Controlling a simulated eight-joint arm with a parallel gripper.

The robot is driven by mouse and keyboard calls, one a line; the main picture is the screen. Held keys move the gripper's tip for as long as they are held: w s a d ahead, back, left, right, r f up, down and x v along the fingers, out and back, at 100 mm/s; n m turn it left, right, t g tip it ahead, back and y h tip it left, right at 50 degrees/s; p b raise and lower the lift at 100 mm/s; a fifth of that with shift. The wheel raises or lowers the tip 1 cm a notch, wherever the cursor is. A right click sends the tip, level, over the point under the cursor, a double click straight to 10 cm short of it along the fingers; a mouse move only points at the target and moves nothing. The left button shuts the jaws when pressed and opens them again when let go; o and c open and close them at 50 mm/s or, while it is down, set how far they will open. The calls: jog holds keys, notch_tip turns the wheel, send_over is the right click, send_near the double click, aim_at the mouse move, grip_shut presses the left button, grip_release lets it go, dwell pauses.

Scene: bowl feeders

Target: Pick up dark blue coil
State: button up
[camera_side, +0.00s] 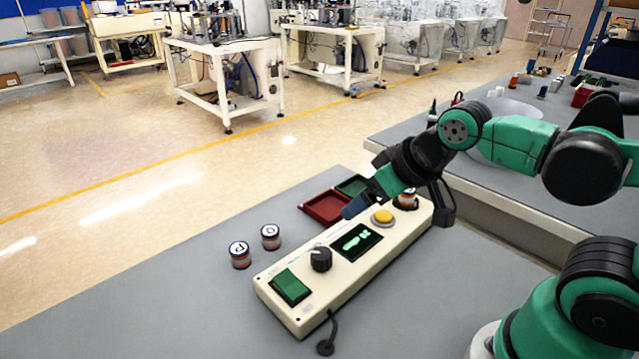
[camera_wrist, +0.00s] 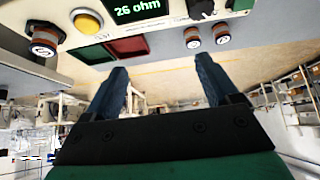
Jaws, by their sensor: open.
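No coil that I can clearly call dark blue shows; colours of the small parts are hard to tell. Two short banded cylinders with white lettered tops, one (camera_side: 240,254) and another (camera_side: 270,237), stand on the grey table left of the meter box. A third similar cylinder (camera_side: 405,199) is at the box's far right end; it shows at the left in the wrist view (camera_wrist: 45,40). My gripper (camera_wrist: 160,66) is open with nothing between its blue fingers. In the side view my gripper (camera_side: 354,205) hangs near the trays and the box, with one finger hardly visible.
The cream meter box (camera_side: 300,312) has a green switch, knob, display reading "26 ohm" in the wrist view, and yellow button (camera_side: 382,216). A red tray (camera_side: 325,208) and green tray (camera_side: 352,185) lie behind it. A second bench (camera_side: 400,133) holds small parts. Front-left table is clear.

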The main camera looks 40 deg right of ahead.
jog(key=m+g+y, duration=0.2)
jog(key=m+y, duration=0.3)
jog(key=m, duration=1.2)
send_over(408, 191)
jog(key=a, duration=0.6)
jog(key=f, duration=0.2)
jog(key=shift+w+a+f, duration=0.1)
jog(key=shift+w+f, duration=0.2)
jog(key=shift+f, duration=0.05)
jog(key=d+m, duration=0.1)
jog(key=d+f+m+y, duration=0.1)
jog(key=d+m, duration=0.1)
jog(key=d+m+t, duration=0.1)
jog(key=d, duration=0.1)
jog(key=shift+s+f+m+y, duration=0.25)
jog(key=shift+m+y, duration=0.05)
jog(key=shift+m, duration=0.1)
jog(key=d+m, duration=0.1)
jog(key=s+d+f+m+t+y, duration=0.1)
jog(key=d+m, duration=0.1)
jog(key=s+d+f+m+t, duration=0.1)
jog(key=shift+s+d+y, duration=0.25)
jog(key=shift+d+y, duration=0.05)
jog(key=shift+y, duration=0.1)
jog(key=shift+s+d+f+m, duration=0.15)
jog(key=shift+s+d+m, duration=0.1)
jog(key=shift+m, duration=0.25)
jog(key=shift+f, duration=0.15)
jog(key=shift+x, duration=2.65)
